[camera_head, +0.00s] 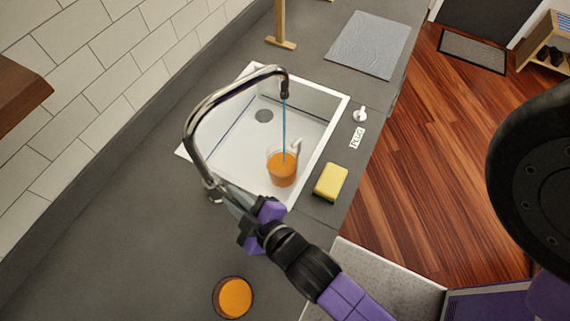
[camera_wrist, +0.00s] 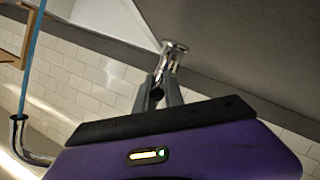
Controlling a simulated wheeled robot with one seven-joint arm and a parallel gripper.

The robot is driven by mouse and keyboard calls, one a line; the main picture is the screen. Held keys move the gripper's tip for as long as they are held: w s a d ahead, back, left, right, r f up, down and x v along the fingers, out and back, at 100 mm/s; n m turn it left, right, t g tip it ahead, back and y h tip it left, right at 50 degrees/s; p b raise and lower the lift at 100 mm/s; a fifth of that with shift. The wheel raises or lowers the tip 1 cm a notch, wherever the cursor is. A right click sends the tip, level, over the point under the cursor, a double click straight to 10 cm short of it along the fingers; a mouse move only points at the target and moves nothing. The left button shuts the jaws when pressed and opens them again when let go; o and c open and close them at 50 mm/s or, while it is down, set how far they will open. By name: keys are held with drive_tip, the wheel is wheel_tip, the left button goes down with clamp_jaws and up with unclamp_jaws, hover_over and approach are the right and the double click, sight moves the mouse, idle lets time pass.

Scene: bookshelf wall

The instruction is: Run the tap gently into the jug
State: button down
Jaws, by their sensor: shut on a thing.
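The chrome tap (camera_head: 193,125) arches over the white sink (camera_head: 319,135). A thin blue stream of water (camera_head: 284,125) falls from its spout into the orange jug (camera_head: 281,173), which stands in the sink with a pale handle at its upper right. My gripper (camera_head: 232,203) is at the tap's base, shut on the tap lever, which is mostly hidden by the fingers. In the wrist view, the fingers (camera_wrist: 158,92) are close together below the chrome tap base (camera_wrist: 173,54). The spout (camera_wrist: 30,142) and stream (camera_wrist: 32,60) show at the left there.
An orange-topped round thing (camera_head: 234,297) stands on the counter in front. A grey mat (camera_head: 364,44) and wooden stand (camera_head: 280,25) are behind.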

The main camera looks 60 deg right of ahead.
drive_tip(key=shift+s+f, duration=0.1)
drive_tip(key=shift+f, duration=0.05)
drive_tip(key=shift+d+n+y+p, duration=0.2)
drive_tip(key=shift+n+y+p, duration=0.3)
drive_tip(key=shift+y, duration=0.1)
drive_tip(key=shift+d+n+y+p, duration=0.3)
drive_tip(key=shift+n+y, duration=0.1)
drive_tip(key=shift+y, duration=0.1)
drive_tip(key=shift+d+n+t+y, duration=0.3)
drive_tip(key=shift+d+n+y, duration=0.1)
drive_tip(key=shift+y, duration=0.1)
drive_tip(key=c, duration=1.2)
unclamp_jaws()
drive_tip(key=shift+r, duration=0.2)
